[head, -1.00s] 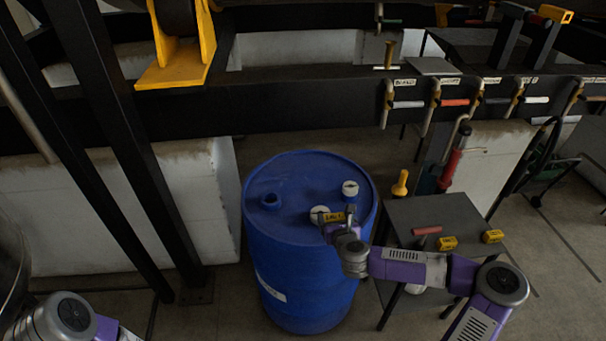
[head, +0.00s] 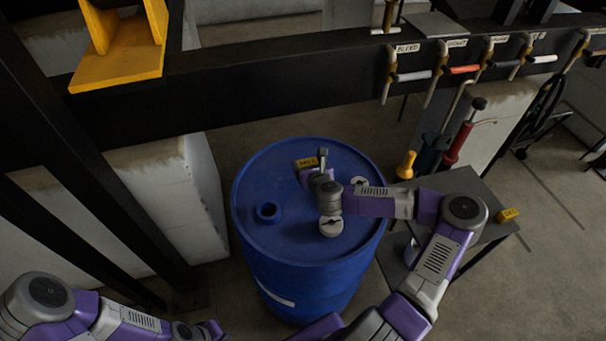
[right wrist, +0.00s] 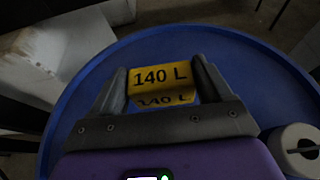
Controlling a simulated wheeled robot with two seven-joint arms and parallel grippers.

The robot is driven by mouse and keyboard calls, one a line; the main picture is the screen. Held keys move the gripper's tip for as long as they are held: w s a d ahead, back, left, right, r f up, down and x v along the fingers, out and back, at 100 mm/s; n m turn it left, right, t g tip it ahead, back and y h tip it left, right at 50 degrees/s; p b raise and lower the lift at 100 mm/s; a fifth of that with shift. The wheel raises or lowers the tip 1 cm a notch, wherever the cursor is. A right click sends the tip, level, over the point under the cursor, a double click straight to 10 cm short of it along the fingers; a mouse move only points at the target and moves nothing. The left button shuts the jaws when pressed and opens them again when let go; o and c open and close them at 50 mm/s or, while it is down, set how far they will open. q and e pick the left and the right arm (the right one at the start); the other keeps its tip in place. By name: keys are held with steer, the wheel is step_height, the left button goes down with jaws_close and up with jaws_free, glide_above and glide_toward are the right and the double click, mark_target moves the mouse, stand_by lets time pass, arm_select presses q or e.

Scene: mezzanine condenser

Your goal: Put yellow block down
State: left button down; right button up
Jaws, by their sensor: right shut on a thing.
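The yellow block (head: 306,162), marked 140 L, is between the fingers of my right gripper (head: 316,169), over the far part of the blue drum's top (head: 292,232). In the right wrist view the block (right wrist: 160,78) sits between both fingertips (right wrist: 160,85), with blue drum top around it. I cannot tell whether its underside touches the drum. My left arm comes in low at the left; its end (head: 205,331) is near the bottom edge, and its fingers cannot be made out.
White caps (head: 331,227) and an open bung (head: 268,212) are on the drum top. Another yellow block (head: 508,214) lies on the dark side table (head: 482,246). A black beam with labelled handles (head: 300,95) runs behind the drum. The drum's left top is clear.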

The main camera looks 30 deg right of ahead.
step_height(320, 180, down, 3)
steer(key=shift+s, duration=0.15)
steer(key=shift+f+b, duration=0.75)
steer(key=shift+f, duration=1.25)
steer(key=shift+f, duration=0.2)
steer(key=o, duration=1)
steer(key=shift+r, duration=0.1)
steer(key=shift+r, duration=0.2)
steer(key=p+v, duration=0.2)
steer(key=v, duration=0.9)
steer(key=shift+s+a, duration=0.15)
steer(key=shift+s, duration=0.25)
